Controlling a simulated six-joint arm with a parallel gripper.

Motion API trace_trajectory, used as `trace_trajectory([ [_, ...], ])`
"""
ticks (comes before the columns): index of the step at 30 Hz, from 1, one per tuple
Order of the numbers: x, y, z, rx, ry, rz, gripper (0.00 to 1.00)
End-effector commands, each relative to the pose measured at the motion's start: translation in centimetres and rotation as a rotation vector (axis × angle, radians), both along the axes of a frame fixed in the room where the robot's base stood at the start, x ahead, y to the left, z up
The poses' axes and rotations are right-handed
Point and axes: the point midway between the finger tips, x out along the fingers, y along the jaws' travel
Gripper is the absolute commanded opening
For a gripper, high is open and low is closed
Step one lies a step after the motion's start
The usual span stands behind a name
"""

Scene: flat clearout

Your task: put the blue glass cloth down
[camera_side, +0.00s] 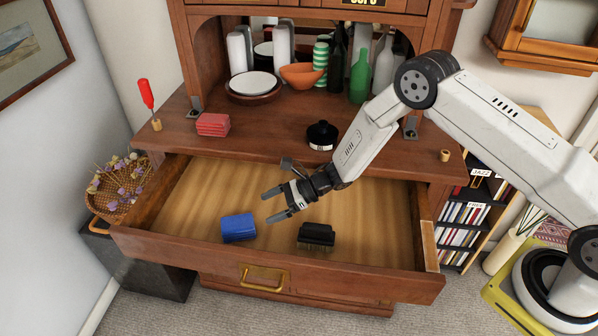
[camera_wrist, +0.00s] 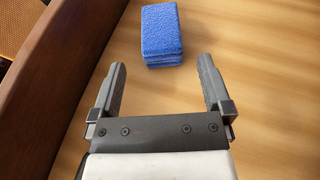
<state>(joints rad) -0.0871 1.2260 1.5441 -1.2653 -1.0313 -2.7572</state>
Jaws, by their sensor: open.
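The blue glass cloth (camera_side: 238,228) is a folded blue block lying on the floor of the open drawer, toward its front left. In the wrist view the cloth (camera_wrist: 162,35) lies beyond the fingertips, with a clear gap to both fingers. My gripper (camera_side: 273,205) is above the drawer, up and to the right of the cloth in the side view. Its fingers are spread open and nothing is between them; the wrist view also shows the open gripper (camera_wrist: 162,75).
A black brush (camera_side: 316,236) lies in the drawer right of the cloth. The drawer's front wall (camera_side: 270,262) stands close by. On the top above are a folded red cloth (camera_side: 213,124) and a black lidded pot (camera_side: 322,135). The drawer's back left floor is bare.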

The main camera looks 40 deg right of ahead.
Motion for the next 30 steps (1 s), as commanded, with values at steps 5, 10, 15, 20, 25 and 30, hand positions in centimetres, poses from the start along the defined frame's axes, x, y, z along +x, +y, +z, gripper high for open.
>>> trace_trajectory([
  [5,-0.7,-1.8,0.8,0.000,0.000,-0.001,1.00],
  [10,-1.0,-2.6,1.2,0.001,-0.001,-0.001,1.00],
  [15,-1.1,-2.7,1.2,0.001,0.000,0.000,1.00],
  [20,-1.1,-2.7,1.2,0.001,-0.001,0.000,1.00],
  [25,-1.1,-2.7,1.2,0.001,0.000,0.000,1.00],
  [30,-1.1,-2.6,1.4,0.001,-0.001,0.000,1.00],
])
